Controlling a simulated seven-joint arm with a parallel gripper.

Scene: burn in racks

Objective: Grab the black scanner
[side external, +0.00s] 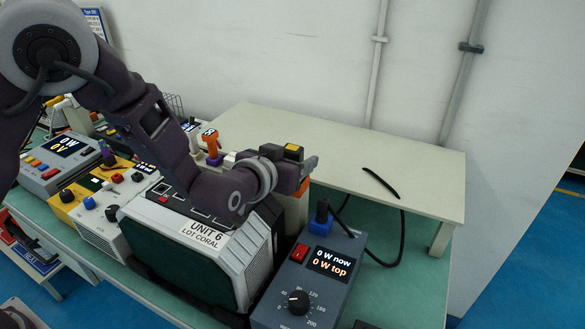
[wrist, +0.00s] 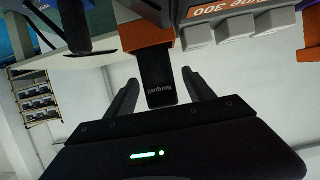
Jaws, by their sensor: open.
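A black block with pale lettering (wrist: 157,86), which may be the black scanner, extends from an orange collar (wrist: 150,53) in the wrist view. My gripper (wrist: 165,82) is open, with one finger on each side of the block in the picture. Gaps show on both sides; I cannot tell how deep the block sits between the fingers. In the side view my gripper (side external: 308,170) is above the bench, behind the Unit 6 box. My arm and gripper hide most of the block there.
The Unit 6 box (side external: 200,262) stands beneath my forearm. A grey meter (side external: 300,285) with a dial is in front, and a black-handled blue piece (side external: 321,222) is behind it. A pale raised shelf (side external: 400,170) holds a short black strip; its right part is clear.

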